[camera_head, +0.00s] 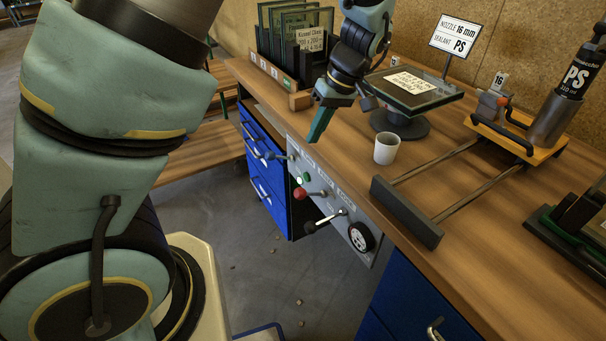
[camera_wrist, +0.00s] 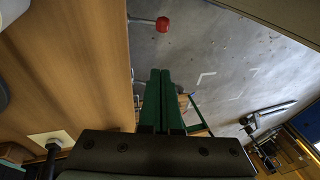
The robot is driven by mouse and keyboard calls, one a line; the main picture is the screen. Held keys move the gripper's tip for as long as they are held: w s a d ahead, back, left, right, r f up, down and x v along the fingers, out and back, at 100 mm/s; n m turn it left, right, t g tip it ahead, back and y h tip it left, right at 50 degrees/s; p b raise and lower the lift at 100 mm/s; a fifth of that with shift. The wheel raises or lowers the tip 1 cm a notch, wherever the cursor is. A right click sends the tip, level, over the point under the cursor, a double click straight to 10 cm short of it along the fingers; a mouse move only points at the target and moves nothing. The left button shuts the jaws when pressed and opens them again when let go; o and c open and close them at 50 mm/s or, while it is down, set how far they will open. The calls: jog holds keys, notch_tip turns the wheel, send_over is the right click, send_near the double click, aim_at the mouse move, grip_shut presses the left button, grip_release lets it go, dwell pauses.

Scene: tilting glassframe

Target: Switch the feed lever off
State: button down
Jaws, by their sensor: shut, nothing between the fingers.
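A grey control panel (camera_head: 330,205) on the front of the workbench carries several levers. The panel's labels are too small to read, so I cannot tell which is the feed lever. My gripper (camera_head: 314,138) is shut and empty, pointing down just above the panel's upper part, apart from the levers. In the wrist view, my green fingers (camera_wrist: 160,72) lie together, and the red knob (camera_wrist: 162,24) shows beyond their tips.
A green button (camera_head: 306,177) and a round dial (camera_head: 361,237) are on the panel. A white cup (camera_head: 386,148), a tilting frame stand (camera_head: 400,124) and a glass rack (camera_head: 275,75) stand on the bench (camera_head: 480,240). Blue drawers (camera_head: 262,165) flank the panel. The floor before it is open.

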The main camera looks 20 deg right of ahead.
jog(key=p, duration=0.2)
send_over(310, 194)
jog(key=w+a, duration=0.1)
jog(key=w, duration=0.2)
notch_tip(310, 194, down, 8)
jog(key=shift+s+a+f+p, duration=0.1)
jog(key=shift+s+f+p, duration=0.35)
jog(key=shift+f, duration=0.35)
jog(key=shift+s+a+f+p, duration=0.1)
jog(key=shift+s+f+p, duration=0.15)
jog(key=shift+s+f, duration=0.4)
